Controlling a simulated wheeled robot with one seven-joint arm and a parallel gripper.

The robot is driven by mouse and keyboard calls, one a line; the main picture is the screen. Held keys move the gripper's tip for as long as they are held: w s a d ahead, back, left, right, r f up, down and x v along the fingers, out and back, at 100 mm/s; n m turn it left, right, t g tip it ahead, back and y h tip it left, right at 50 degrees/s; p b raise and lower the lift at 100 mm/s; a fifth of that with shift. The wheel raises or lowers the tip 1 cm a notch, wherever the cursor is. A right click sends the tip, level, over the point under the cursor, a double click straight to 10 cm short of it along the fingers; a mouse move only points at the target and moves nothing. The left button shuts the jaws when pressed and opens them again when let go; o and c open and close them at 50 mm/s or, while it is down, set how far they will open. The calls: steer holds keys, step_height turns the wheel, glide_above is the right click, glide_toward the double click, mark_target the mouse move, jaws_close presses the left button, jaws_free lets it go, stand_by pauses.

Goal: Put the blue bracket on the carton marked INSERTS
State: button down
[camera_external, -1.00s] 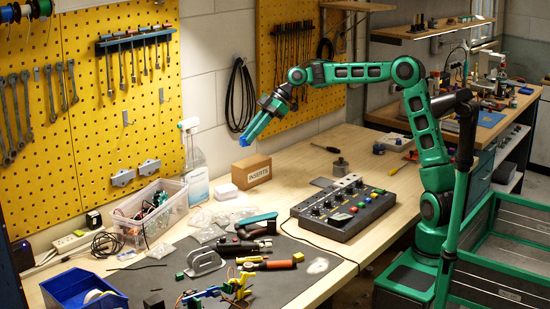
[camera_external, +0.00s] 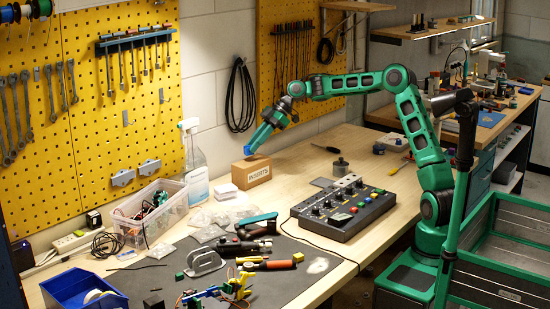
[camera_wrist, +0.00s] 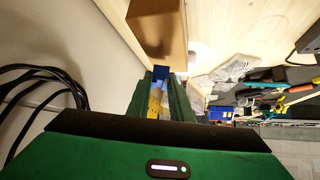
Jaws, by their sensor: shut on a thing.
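My gripper (camera_external: 257,142) is shut on the blue bracket (camera_external: 249,150), just above the carton marked INSERTS (camera_external: 258,175). The bracket shows at the fingertips in the wrist view (camera_wrist: 161,72), in front of the brown carton (camera_wrist: 157,25). The carton stands on the wooden bench by the wall, its label facing the room. Whether the bracket touches the carton's top is hard to tell.
A white spray bottle (camera_external: 195,165) and a small white stack (camera_external: 226,191) stand to the left of the carton. A control box with knobs (camera_external: 343,208) is to the right. Black cables (camera_external: 240,96) hang on the wall behind. Bare bench (camera_external: 300,165) lies right of the carton.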

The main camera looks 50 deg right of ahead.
steer(key=shift+f, duration=1.3)
steer(key=c, duration=1.6)
jaws_free()
